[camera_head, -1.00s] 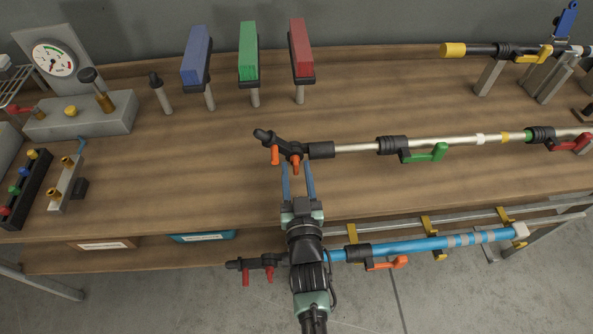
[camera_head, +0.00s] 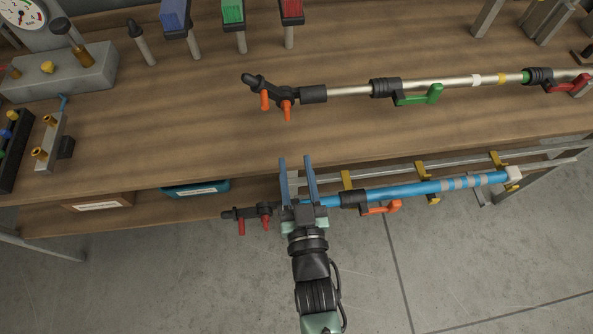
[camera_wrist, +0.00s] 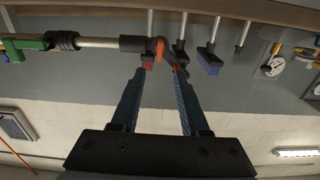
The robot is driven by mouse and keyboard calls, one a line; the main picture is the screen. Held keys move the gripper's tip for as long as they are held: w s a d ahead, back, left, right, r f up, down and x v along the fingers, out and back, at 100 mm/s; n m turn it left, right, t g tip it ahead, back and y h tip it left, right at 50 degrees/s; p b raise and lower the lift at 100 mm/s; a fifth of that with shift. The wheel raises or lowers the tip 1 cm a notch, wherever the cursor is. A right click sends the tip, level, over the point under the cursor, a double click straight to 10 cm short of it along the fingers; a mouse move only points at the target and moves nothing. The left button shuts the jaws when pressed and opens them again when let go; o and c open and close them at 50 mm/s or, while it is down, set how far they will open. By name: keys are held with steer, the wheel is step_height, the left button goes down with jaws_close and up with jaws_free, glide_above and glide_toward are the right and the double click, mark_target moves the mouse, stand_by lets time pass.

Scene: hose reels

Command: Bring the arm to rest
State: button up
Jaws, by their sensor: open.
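My gripper (camera_head: 297,178) is open and empty in the head view, with its two blue fingers pointing at the bench's front edge. It hides part of the blue pole behind it. A silver pole (camera_head: 350,91) with a black end fitting and orange levers (camera_head: 286,110) lies along the bench, beyond my fingertips and apart from them. In the wrist view my gripper's fingers (camera_wrist: 158,98) are spread, with the black fitting and orange levers (camera_wrist: 159,49) ahead of their tips.
The wooden bench (camera_head: 180,130) spans the view. A blue pole (camera_head: 415,190) with red and orange levers sits along its front. A grey box (camera_head: 62,72) with a gauge stands at the left. Blue, green (camera_head: 233,12) and red blocks stand behind. Grey floor (camera_head: 160,280) is open in front.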

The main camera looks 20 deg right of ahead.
steer(key=shift+s+a, duration=0.1)
steer(key=shift+s, duration=0.35)
steer(key=w+a+r+n+t+y, duration=0.15)
steer(key=w+r, duration=0.25)
steer(key=r, duration=0.7)
steer(key=w+a+r+t, duration=0.2)
steer(key=w+r, duration=0.1)
steer(key=r, duration=0.9)
steer(key=w+a+r+t, duration=0.2)
steer(key=w+r, duration=0.2)
steer(key=r, duration=0.7)
steer(key=s+a+r+t+y, duration=0.1)
steer(key=s+a+r, duration=0.1)
steer(key=r, duration=0.6)
steer(key=s+a+r+n+t+y, duration=0.1)
steer(key=s+a+r+t, duration=0.1)
steer(key=s+r, duration=0.3)
steer(key=s+a+r+n+t+y+p, duration=0.1)
steer(key=s+r, duration=0.3)
steer(key=r, duration=0.8)
steer(key=shift+a+r, duration=0.25)
steer(key=shift+a, duration=0.65)
steer(key=shift+s+t+y, duration=0.1)
steer(key=shift+t+y, duration=0.15)
